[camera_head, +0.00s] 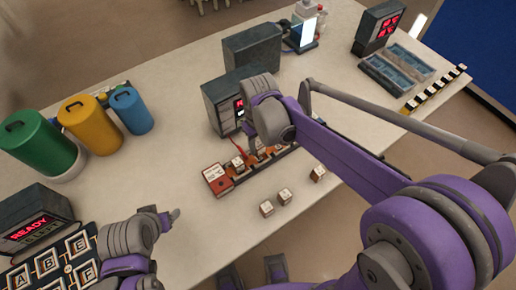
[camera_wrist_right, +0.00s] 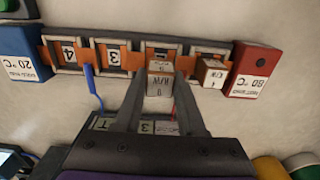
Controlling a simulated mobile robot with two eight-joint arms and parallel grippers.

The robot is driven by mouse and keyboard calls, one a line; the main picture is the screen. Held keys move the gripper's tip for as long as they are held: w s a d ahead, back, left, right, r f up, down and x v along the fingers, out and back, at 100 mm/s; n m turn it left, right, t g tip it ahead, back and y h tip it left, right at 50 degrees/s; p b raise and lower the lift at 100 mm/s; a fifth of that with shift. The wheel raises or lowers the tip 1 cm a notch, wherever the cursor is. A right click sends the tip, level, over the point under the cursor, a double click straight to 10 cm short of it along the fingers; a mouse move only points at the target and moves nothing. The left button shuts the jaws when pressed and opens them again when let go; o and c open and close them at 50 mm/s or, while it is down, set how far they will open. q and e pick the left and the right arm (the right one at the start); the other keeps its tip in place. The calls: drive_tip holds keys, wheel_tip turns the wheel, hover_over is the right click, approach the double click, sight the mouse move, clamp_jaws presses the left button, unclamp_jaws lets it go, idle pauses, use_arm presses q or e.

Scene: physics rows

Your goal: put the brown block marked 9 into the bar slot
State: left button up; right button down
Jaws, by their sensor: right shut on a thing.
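In the right wrist view my right gripper (camera_wrist_right: 160,88) is shut on a small block (camera_wrist_right: 160,80) with a pale, marked face; its mark is too small to read surely. The block is at the third slot from the left of the orange-and-dark bar (camera_wrist_right: 138,58); I cannot tell whether it is seated. Blocks marked 4 (camera_wrist_right: 68,54) and 3 (camera_wrist_right: 116,55) sit in the two left slots, and another block (camera_wrist_right: 212,74) is at the rightmost slot. In the head view my right gripper hides part of the bar. My left gripper (camera_head: 170,217) shows at lower left; its jaws are unclear.
The bar has a blue 20 °C end (camera_wrist_right: 22,55) and a red 80 °C end (camera_wrist_right: 254,70). Loose blocks (camera_head: 284,196) lie in front of it. A dark display box (camera_head: 222,100) stands behind it. Green (camera_head: 38,145), yellow (camera_head: 90,125) and blue canisters (camera_head: 131,110) stand left. The middle left table is clear.

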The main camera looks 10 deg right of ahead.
sight(258, 150)
use_arm(q)
drive_tip(key=shift+f, duration=0.15)
use_arm(e)
drive_tip(key=shift+f, duration=1.45)
use_arm(q)
drive_tip(key=shift+f, duration=0.15)
use_arm(e)
drive_tip(key=shift+f, duration=0.2)
drive_tip(key=c, duration=0.5)
unclamp_jaws()
drive_tip(key=shift+r, duration=0.15)
